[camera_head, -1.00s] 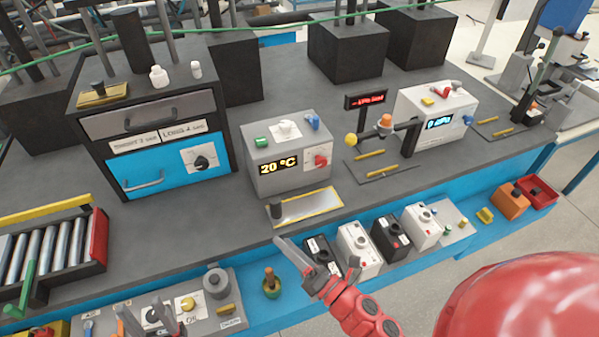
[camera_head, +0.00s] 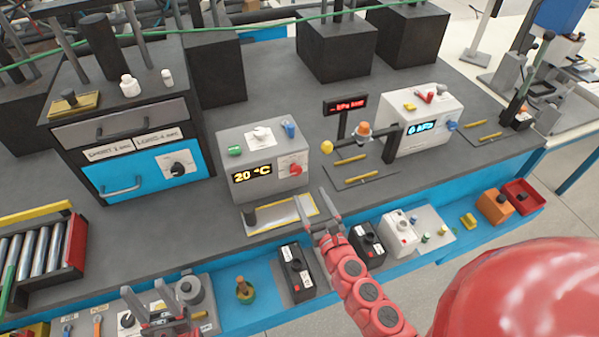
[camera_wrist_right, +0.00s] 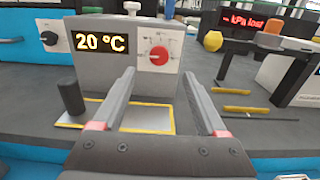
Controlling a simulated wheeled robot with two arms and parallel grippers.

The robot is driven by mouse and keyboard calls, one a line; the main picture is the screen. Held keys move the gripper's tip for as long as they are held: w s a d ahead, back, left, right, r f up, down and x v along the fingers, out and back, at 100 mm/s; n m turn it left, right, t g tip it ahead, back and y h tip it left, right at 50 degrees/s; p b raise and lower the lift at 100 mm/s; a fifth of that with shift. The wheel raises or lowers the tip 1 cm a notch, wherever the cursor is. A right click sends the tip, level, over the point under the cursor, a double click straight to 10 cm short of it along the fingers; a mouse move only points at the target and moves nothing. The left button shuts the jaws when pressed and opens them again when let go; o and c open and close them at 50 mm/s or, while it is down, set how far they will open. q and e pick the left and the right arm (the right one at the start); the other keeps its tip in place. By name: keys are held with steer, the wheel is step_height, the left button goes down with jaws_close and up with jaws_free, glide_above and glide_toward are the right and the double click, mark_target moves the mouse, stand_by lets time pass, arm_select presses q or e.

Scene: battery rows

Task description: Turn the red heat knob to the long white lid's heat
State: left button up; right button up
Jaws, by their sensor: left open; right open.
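The red heat knob (camera_head: 294,170) is on the front of a grey box (camera_head: 262,143), right of its display (camera_head: 252,174), which reads 20 °C. In the right wrist view the knob (camera_wrist_right: 159,55) lies beyond and between my fingertips, with a gap and no contact. My right gripper (camera_head: 312,194) is open and empty, low in front of the box; it also shows in the wrist view (camera_wrist_right: 158,74). My left gripper (camera_head: 143,288) is open near the front left. I cannot tell which white piece is the long white lid; two white pieces (camera_head: 130,86) (camera_head: 167,77) stand on the cabinet.
A yellow-edged plate (camera_head: 284,214) with a dark post lies before the box. A blue-fronted cabinet (camera_head: 150,175) with SHORT and LONG labels stands left. A post with a red display (camera_head: 346,104) stands right. Several black and white units line the blue front shelf.

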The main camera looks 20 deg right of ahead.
mark_target(297, 172)
steer(key=w+p, duration=0.1)
steer(key=w, duration=0.3)
steer(key=w+p, duration=0.1)
steer(key=w, duration=0.3)
steer(key=shift+w+a+r, duration=0.15)
steer(key=shift+w, duration=0.35)
jaws_close()
